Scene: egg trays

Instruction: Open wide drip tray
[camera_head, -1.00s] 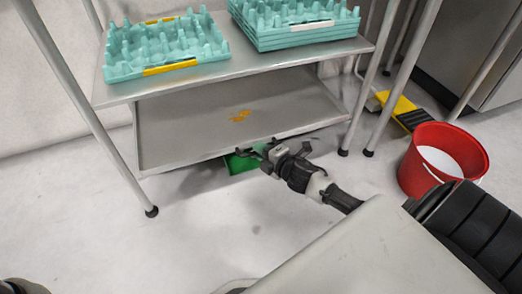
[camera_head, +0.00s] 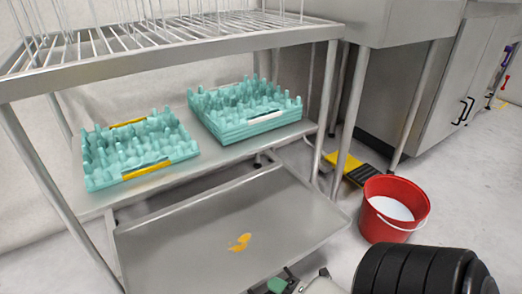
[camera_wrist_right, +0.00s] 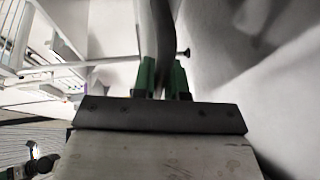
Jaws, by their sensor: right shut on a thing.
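The wide drip tray (camera_head: 190,225) is a flat grey metal sheet with a low rim and an orange stain (camera_head: 239,242). It lies below the shelf with the egg trays and sticks out past that shelf's front edge. My right gripper (camera_head: 283,284) is at its front rim, at the bottom of the head view and partly cut off. In the right wrist view, the green fingers (camera_wrist_right: 162,80) are shut on a thin grey edge running between them, the tray's rim (camera_wrist_right: 155,35). My left gripper is not in view.
Turquoise egg trays stand on the shelf above, one with yellow strips (camera_head: 140,155) and a stack (camera_head: 245,112) beside it. A wire rack (camera_head: 150,35) is on top. A red bucket (camera_head: 392,210) and a yellow-black object (camera_head: 350,168) are on the floor at right.

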